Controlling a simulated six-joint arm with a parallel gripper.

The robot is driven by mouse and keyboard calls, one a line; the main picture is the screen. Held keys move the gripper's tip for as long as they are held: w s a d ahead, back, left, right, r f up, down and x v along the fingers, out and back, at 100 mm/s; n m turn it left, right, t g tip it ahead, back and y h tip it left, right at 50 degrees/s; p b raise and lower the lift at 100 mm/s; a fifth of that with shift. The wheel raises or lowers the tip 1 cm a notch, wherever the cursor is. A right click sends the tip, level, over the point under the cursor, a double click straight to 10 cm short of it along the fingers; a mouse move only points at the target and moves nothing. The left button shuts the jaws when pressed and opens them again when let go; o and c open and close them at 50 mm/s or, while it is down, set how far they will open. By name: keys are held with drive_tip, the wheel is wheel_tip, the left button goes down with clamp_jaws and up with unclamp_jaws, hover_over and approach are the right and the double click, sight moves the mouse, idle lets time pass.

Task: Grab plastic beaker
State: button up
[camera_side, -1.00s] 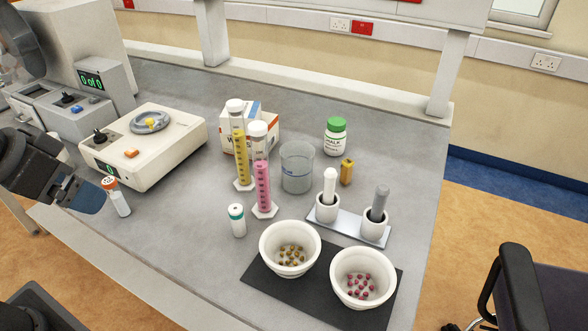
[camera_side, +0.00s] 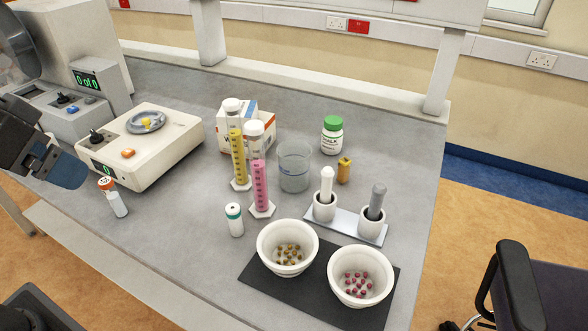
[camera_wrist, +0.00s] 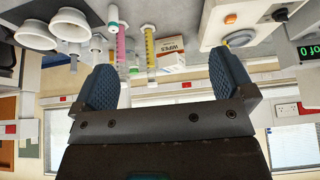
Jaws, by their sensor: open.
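The clear plastic beaker (camera_side: 294,168) stands upright and empty-looking on the grey bench in the side view. It is right of the pink measuring cylinder (camera_side: 259,188) and behind the white mortars. My gripper (camera_side: 68,169) is at the far left edge of the side view, well apart from the beaker. In the wrist view my gripper (camera_wrist: 162,62) shows two spread blue fingers with nothing held between them. I cannot clearly make out the beaker in the wrist view, where the scene is upside down.
A yellow cylinder (camera_side: 237,160), a wipes box (camera_side: 262,133) and a teal-banded vial (camera_side: 235,222) stand near the beaker. White bowls (camera_side: 288,248) sit on a black mat in front. An orange-capped tube (camera_side: 117,204) and a cream device (camera_side: 170,150) are near my gripper.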

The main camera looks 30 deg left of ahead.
drive_tip(key=w+d+r, duration=0.1)
drive_tip(key=w+r, duration=0.5)
drive_tip(key=w, duration=0.1)
drive_tip(key=n+g+y, duration=0.1)
drive_tip(key=n+y, duration=0.1)
drive_tip(key=n, duration=0.2)
hover_over(294, 155)
drive_tip(key=s+d, duration=0.2)
drive_tip(key=s, duration=0.2)
wheel_tip(294, 155, down, 6)
wheel_tip(294, 155, down, 14)
drive_tip(key=shift+s, duration=0.15)
drive_tip(key=x, duration=0.4)
drive_tip(key=shift+s+d+f, duration=0.15)
drive_tip(key=shift+s+f, duration=0.1)
